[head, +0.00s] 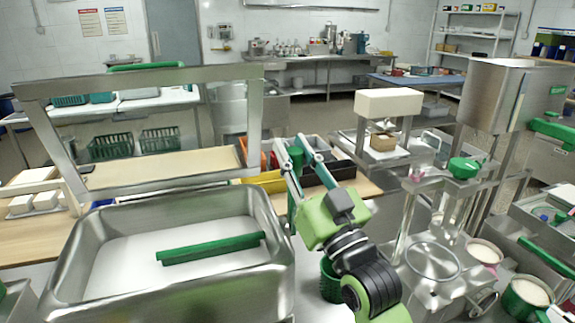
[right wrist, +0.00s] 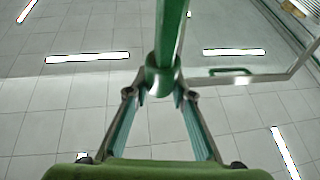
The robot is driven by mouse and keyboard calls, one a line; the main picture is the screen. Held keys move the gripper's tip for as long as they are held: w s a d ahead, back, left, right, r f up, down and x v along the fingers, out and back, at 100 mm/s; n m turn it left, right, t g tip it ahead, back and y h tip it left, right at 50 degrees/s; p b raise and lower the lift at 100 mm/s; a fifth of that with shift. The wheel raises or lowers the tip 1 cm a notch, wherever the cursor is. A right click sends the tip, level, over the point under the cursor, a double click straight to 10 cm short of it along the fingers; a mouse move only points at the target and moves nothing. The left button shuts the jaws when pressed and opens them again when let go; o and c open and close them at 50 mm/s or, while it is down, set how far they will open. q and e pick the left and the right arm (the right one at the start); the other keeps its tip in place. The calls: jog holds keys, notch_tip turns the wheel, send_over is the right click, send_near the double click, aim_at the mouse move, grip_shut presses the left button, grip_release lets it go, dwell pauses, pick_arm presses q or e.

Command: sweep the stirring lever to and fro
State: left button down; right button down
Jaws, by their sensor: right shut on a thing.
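My right gripper (head: 295,157) reaches up and away from the lower right, just right of the steel tray. Its fingers are shut on a green upright part, which I take to be the stirring lever (head: 292,192). In the right wrist view the fingertips (right wrist: 160,92) close around a green collar, and the lever's green rod (right wrist: 170,32) runs up from it. The steel tray (head: 275,225) holds a white layer, with a green bar (head: 210,248) lying across it. Whether bar and lever are joined is not visible. My left gripper is not in view.
A steel frame (head: 140,77) stands over the tray's far side. Yellow, red and black bins (head: 270,182) are close behind the gripper. A steel stand (head: 433,258) with cups and a hopper (head: 495,93) is at the right. Open floor lies beyond.

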jog(key=shift+s+d+f+t+y+b, duration=0.15)
jog(key=shift+s+d+f+t+b, duration=0.1)
jog(key=shift+s+b, duration=0.25)
jog(key=shift+s+d+f+t+y+b, duration=0.15)
jog(key=shift+s+t+b, duration=0.1)
jog(key=shift+s+b, duration=0.25)
jog(key=shift+s+d+r+n+y, duration=0.1)
jog(key=shift+s+r+n+y, duration=0.1)
jog(key=shift+n+y, duration=0.1)
